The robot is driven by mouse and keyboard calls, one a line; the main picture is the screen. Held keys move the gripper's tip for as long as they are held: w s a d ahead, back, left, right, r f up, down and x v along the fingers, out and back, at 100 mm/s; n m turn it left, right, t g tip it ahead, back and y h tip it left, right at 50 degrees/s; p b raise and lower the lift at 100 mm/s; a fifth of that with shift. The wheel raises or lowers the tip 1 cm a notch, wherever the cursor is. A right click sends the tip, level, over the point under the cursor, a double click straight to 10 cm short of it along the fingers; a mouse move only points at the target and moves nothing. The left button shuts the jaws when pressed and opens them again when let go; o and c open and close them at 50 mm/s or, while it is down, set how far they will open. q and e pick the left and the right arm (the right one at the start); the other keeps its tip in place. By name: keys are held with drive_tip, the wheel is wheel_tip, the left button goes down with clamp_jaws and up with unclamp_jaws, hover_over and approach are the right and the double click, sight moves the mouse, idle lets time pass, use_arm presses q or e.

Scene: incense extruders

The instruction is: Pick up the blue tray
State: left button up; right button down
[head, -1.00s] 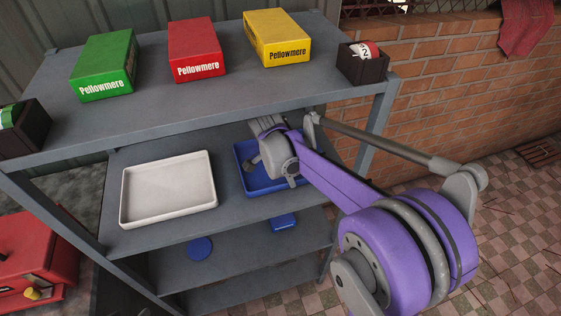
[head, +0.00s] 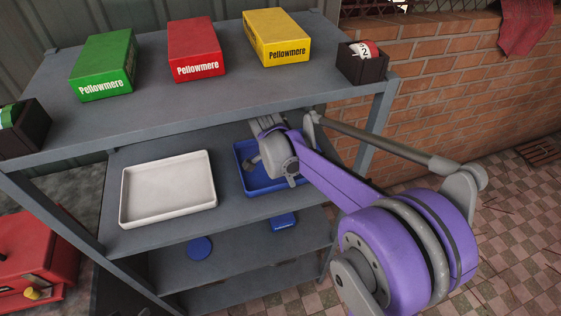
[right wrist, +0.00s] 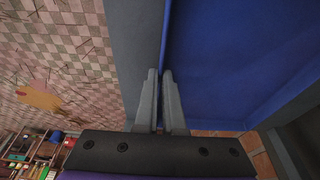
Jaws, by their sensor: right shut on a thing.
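The blue tray (head: 262,187) sits on the middle shelf, right of the white tray. My right gripper (head: 292,181) is at its front rim, near the right end, and my arm hides part of the tray. In the right wrist view the two fingers (right wrist: 162,101) are shut with the rim of the blue tray (right wrist: 225,60) between them. The tray looks level on the shelf; I cannot tell any lift. My left gripper is not in view.
The white tray (head: 168,188) stands on the same shelf with clear space between. The top shelf (head: 210,100) is close above. Green (head: 104,66), red (head: 195,49) and yellow (head: 276,38) boxes stand on it. A brick wall (head: 450,80) is at the right.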

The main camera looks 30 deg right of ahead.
drive_tip(key=shift+r, duration=0.15)
drive_tip(key=shift+r, duration=0.6)
drive_tip(key=shift+s+r, duration=0.25)
drive_tip(key=shift+r, duration=0.85)
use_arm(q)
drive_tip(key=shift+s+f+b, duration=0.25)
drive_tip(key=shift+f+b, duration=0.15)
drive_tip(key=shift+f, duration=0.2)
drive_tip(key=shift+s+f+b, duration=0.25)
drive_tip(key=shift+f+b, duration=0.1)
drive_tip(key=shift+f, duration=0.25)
use_arm(e)
drive_tip(key=s+a, duration=0.4)
drive_tip(key=s, duration=1.3)
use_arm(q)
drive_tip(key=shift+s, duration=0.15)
use_arm(e)
drive_tip(key=shift+s+a+f, duration=0.1)
drive_tip(key=shift+s, duration=0.05)
